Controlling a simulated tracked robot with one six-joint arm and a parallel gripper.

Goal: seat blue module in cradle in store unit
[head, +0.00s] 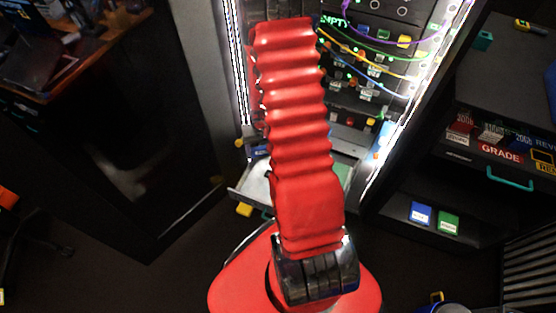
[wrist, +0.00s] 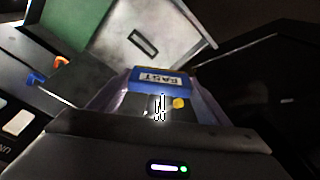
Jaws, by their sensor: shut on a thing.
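In the wrist view a blue module (wrist: 150,77) with a pale label reading like "FAST" sits between the purplish fingers of my gripper (wrist: 156,100). My gripper is shut on it. Dark parts and a yellow round spot show just in front of it. Another blue block (head: 421,213) lies beside a green block (head: 448,222) on a low shelf (head: 400,207) at the right. I cannot make out the cradle with certainty.
A lit rack (head: 375,60) with coloured cables stands behind my arm. A pale open tray (head: 252,184) juts out at its foot. The wrist view shows a pale panel with a slot (wrist: 143,43) and a green panel (wrist: 75,28). A drawer unit labelled GRADE (head: 500,152) stands right.

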